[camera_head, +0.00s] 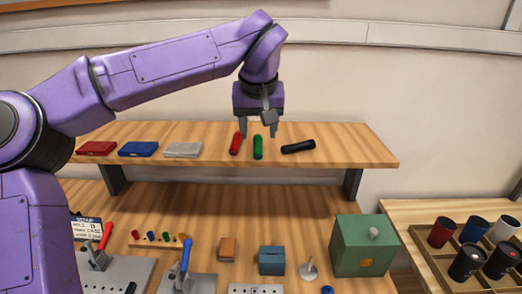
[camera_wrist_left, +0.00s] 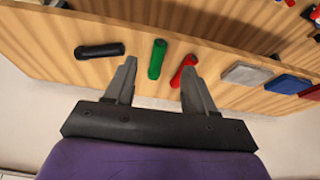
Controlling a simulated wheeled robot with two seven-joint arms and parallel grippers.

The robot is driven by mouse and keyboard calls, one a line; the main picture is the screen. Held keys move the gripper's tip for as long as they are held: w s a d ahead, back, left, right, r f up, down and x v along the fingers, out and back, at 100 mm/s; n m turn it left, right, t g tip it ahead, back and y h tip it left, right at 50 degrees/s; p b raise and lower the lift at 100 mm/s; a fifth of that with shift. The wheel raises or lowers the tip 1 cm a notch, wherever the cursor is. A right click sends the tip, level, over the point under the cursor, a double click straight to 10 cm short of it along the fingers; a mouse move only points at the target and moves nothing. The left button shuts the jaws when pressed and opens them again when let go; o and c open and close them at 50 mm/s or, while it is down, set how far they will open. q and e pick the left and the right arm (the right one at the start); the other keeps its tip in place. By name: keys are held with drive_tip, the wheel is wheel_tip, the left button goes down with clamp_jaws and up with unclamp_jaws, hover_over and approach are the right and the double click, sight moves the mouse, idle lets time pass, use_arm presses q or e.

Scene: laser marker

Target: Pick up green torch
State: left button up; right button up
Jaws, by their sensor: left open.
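The green torch (camera_head: 258,148) lies on the raised wooden shelf (camera_head: 350,150), between a red torch (camera_head: 235,144) and a black torch (camera_head: 298,147). My left gripper (camera_head: 258,133) is open and empty, above and behind the torches. In the left wrist view, the green torch (camera_wrist_left: 157,59) lies beyond the gap between the open fingertips (camera_wrist_left: 156,68). The red torch (camera_wrist_left: 184,70) is close to one fingertip, and the black torch (camera_wrist_left: 99,51) lies to the left. My right gripper is not in view.
Red (camera_head: 97,148), blue (camera_head: 138,149) and grey (camera_head: 183,150) flat cases lie left on the shelf. Below stand clamps, small blocks and a green box (camera_head: 362,246). A tray of cups (camera_head: 432,262) is at right. The shelf's right end is bare.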

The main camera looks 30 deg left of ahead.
sight(258, 152)
use_arm(q)
drive_tip(key=p+x, duration=0.1)
drive_tip(key=x, duration=0.8)
drive_tip(key=shift+w+a+r, duration=0.1)
drive_tip(key=shift+r, duration=0.05)
clamp_jaws()
